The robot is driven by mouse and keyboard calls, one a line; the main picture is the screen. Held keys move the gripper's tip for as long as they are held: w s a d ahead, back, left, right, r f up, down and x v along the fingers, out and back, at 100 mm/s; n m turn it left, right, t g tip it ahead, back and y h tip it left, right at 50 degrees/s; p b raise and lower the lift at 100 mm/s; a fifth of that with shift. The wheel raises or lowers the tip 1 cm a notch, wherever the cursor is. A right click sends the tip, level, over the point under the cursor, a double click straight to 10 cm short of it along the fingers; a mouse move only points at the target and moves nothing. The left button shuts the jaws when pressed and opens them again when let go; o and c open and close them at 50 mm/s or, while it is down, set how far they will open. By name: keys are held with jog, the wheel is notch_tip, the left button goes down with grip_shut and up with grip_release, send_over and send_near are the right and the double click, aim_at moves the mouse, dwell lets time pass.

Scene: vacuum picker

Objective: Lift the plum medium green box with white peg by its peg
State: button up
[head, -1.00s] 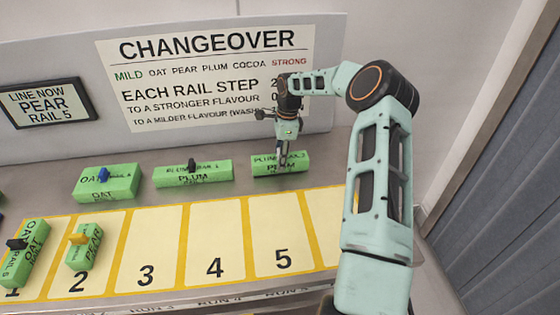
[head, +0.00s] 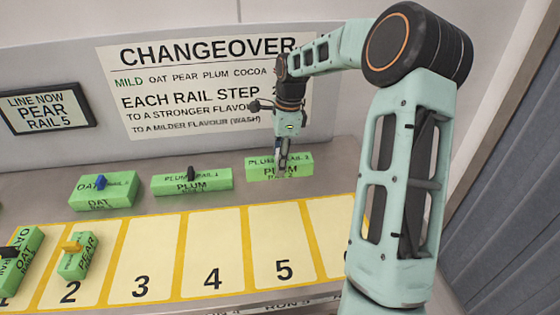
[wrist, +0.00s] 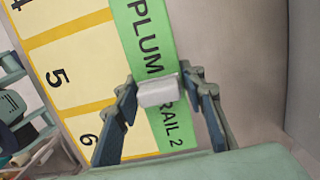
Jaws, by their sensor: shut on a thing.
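The green plum box (head: 259,173) is at the right end of the back row in the head view. Its label reads PLUM, and RAIL 2 shows in the wrist view (wrist: 146,52). The white peg (wrist: 158,93) stands on its top between my two fingers. My gripper (head: 283,168) comes down from above and is shut on that peg; the fingers hide it in the head view. The box appears slightly raised off the grey counter, though the gap is hard to see.
Another plum box with a black peg (head: 192,183) and an oat box with a blue peg (head: 104,195) stand to the left. Oat (head: 20,262) and pear (head: 78,258) boxes are on the numbered slots. Slots 3 to 5 (head: 213,250) are empty. The sign wall is close behind.

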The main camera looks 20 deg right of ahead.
jog(key=shift+s+a+r+b, duration=0.15)
jog(key=shift+s+a+r, duration=0.25)
jog(key=shift+s, duration=0.4)
jog(key=shift+s+a+r+b, duration=0.15)
jog(key=shift+s+a+r, duration=0.2)
jog(key=shift+s, duration=0.5)
jog(key=shift+s+a+r+b, duration=0.15)
jog(key=shift+s+a+r, duration=0.25)
jog(key=shift+s, duration=0.4)
